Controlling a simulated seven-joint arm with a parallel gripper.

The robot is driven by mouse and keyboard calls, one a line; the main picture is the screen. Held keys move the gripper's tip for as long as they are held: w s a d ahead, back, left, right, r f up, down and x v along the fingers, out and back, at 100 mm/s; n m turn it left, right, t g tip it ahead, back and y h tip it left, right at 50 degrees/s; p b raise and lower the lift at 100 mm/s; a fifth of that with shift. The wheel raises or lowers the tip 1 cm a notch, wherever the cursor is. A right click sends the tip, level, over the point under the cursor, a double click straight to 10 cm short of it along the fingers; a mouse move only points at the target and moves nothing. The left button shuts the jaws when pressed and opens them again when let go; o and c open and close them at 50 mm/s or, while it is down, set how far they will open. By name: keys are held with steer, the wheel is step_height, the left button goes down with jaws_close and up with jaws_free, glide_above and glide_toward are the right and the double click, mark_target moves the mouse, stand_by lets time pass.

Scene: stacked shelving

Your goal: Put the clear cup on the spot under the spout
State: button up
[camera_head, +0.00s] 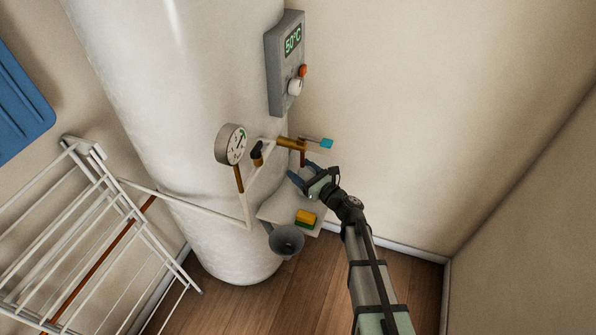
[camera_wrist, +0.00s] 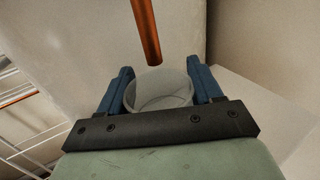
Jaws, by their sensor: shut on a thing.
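The clear cup (camera_wrist: 160,92) is between the two blue fingers of my gripper (camera_wrist: 160,72) in the wrist view, its round rim facing the camera. My gripper is shut on it. The copper spout (camera_wrist: 147,32) ends just beyond the cup's rim in that picture; I cannot tell whether it is directly over the opening. In the head view, my gripper (camera_head: 303,173) is close below the brass tap's spout (camera_head: 302,158), and the cup can hardly be made out there. A pale shelf (camera_head: 272,207) lies below the gripper; no marked spot can be made out on it.
A yellow and green sponge (camera_head: 306,217) lies on the shelf. A grey funnel (camera_head: 286,240) is at its front edge. A gauge (camera_head: 231,144) and pipes stand left of the tap, on the white tank (camera_head: 190,110). A white rack (camera_head: 95,235) is at lower left. Walls close the right.

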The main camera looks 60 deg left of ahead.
steer(key=shift+s+a+f, duration=0.15)
steer(key=shift+a+f, duration=0.1)
steer(key=shift+a, duration=0.3)
steer(key=shift+s+a+f, duration=0.15)
steer(key=shift+a+f, duration=0.05)
steer(key=shift+a, duration=0.3)
steer(key=shift+d+f, duration=0.1)
steer(key=shift+f, duration=0.2)
steer(key=shift+f, duration=0.2)
steer(key=o, duration=1.1)
steer(key=shift+r, duration=0.2)
steer(key=v, duration=1.2)
